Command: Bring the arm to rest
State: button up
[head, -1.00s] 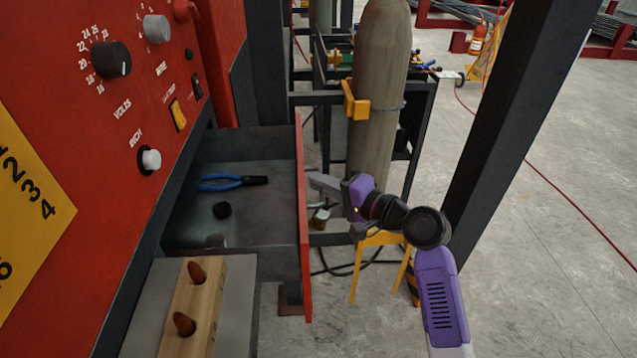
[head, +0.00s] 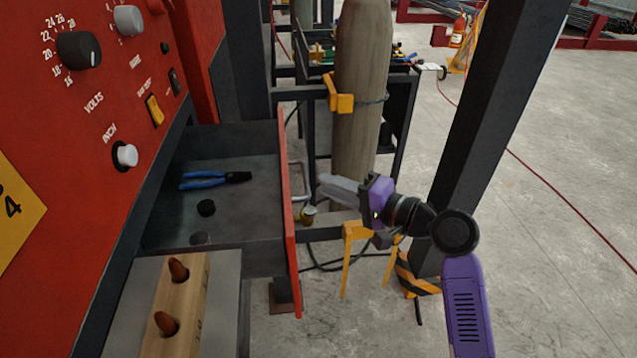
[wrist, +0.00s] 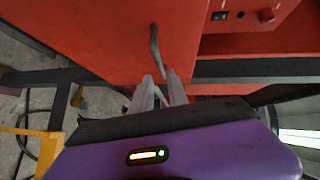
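My gripper (head: 321,183) is just right of the red front of an open drawer (head: 291,230) in the head view, with its fingers pointing at the drawer. The fingers look clear of the handle.
The drawer holds blue-handled pliers (head: 205,180) and a small black round piece (head: 206,208). The red welding machine (head: 90,110) stands at left. A gas cylinder (head: 360,100) stands behind my gripper, a dark post (head: 490,140) to the right. Open floor (head: 570,240) lies farther right.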

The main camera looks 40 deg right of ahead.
jog(key=shift+s+r, duration=0.1)
jog(key=shift+s, duration=0.2)
dwell(0.4)
jog(key=d+r+t+h, duration=0.1)
jog(key=d+r+h, duration=0.1)
jog(key=d+h, duration=0.15)
jog(key=s+f+n+h, duration=0.3)
jog(key=s+h, duration=0.1)
jog(key=s, duration=0.1)
jog(key=s+a+f+n+g+y, duration=0.1)
jog(key=s+a+f+n+y, duration=0.1)
jog(key=s+a+n, duration=0.4)
jog(key=s+a+f+n+g+y, duration=0.1)
jog(key=s+a+f+n+y, duration=0.2)
jog(key=s+a, duration=1.2)
jog(key=s+f+n, duration=0.1)
jog(key=s+n, duration=0.1)
jog(key=s, duration=0.2)
jog(key=shift+s+a+f+n, duration=0.15)
jog(key=shift+s+f+n, duration=0.1)
jog(key=shift+s+n, duration=0.15)
